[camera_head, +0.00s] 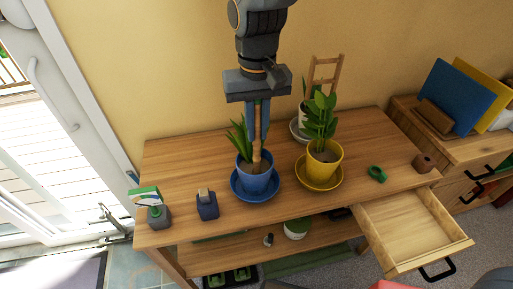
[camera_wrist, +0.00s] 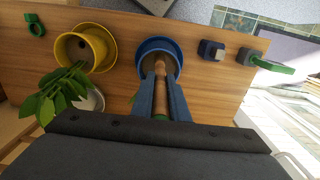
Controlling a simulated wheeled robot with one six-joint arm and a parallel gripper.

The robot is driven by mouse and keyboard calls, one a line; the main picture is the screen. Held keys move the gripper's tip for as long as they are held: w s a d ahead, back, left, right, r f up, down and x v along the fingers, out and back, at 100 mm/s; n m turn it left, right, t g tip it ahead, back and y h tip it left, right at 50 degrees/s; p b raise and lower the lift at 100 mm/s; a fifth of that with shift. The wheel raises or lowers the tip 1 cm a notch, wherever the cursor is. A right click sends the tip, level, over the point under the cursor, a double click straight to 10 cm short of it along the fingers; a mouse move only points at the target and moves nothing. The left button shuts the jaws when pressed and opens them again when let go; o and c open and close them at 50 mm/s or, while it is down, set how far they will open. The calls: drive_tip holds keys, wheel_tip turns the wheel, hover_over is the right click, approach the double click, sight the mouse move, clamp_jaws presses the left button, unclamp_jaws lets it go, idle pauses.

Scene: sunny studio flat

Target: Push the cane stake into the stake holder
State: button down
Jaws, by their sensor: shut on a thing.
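The tan, jointed cane stake (camera_head: 257,142) stands nearly upright with its lower end at the blue pot (camera_head: 259,184), which holds a spiky green plant (camera_head: 239,140). My gripper (camera_head: 257,112) is above the pot, its blue fingers shut on the upper part of the stake. In the wrist view the stake (camera_wrist: 160,75) runs between the fingers (camera_wrist: 161,103) toward the inside of the blue pot (camera_wrist: 145,46). The stake's lower tip is not clearly visible, so I cannot tell how deep it sits. I cannot make out a separate stake holder.
A yellow pot (camera_head: 328,172) with a leafy plant stands close on the right. Behind it is a pot with a wooden trellis (camera_head: 324,72). A drawer (camera_head: 415,227) is open at front right.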

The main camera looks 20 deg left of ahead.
wheel_tip(320, 180, up, 6)
drive_tip(key=p, duration=0.5)
drive_tip(key=shift+r, duration=0.2)
idle(0.5)
